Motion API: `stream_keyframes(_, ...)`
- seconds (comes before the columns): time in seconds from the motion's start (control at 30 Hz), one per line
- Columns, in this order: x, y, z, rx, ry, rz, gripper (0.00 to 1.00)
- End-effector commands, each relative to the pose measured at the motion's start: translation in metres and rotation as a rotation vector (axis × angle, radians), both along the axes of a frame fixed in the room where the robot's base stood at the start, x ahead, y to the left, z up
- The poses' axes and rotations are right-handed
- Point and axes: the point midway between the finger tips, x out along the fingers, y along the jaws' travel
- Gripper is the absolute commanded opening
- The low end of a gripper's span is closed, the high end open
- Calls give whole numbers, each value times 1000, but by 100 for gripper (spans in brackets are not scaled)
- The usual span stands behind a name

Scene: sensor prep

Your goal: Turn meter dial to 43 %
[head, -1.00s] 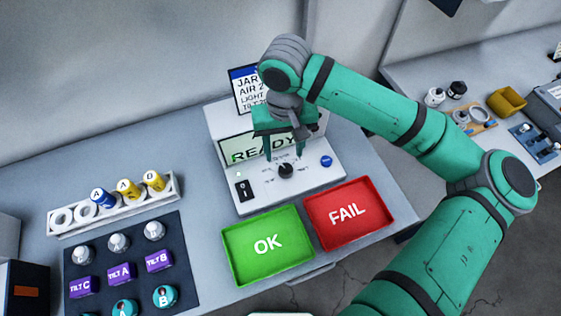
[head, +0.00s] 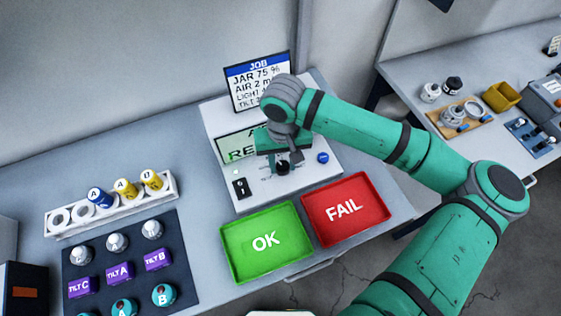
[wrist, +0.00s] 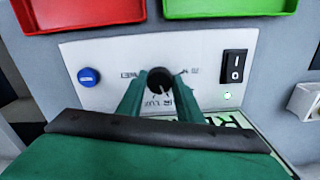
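The meter dial (head: 282,168) is a small black knob on the white front panel of the meter (head: 320,175). In the wrist view the dial (wrist: 158,80) has printed marks around it, too small to read. My gripper (head: 284,161) is right over the dial, pointing down. In the wrist view its two green fingers (wrist: 161,86) are apart, one on each side of the dial; I see no clear grip on it. The meter's screen (head: 235,148) is partly hidden by my gripper. The panel also has a black rocker switch (head: 241,187) and a blue button (head: 323,157).
A green OK tray (head: 265,270) and a red FAIL tray (head: 345,235) lie in front of the meter. A rack (head: 60,230) and a dark mat (head: 190,255) with several parts are at left.

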Motion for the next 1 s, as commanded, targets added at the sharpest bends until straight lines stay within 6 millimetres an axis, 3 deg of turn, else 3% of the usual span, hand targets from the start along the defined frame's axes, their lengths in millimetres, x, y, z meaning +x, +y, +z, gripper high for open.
stream_keyframes(0.03,0,0,0,1,0,0,19)
stream_keyframes(0.1,0,0,0,1,0,0,9)
stream_keyframes(0.17,0,7,0,2,-1,-1,9)
stream_keyframes(0.47,-1,0,0,8,1,53,10)
stream_keyframes(1.0,-2,1,0,8,3,450,9)
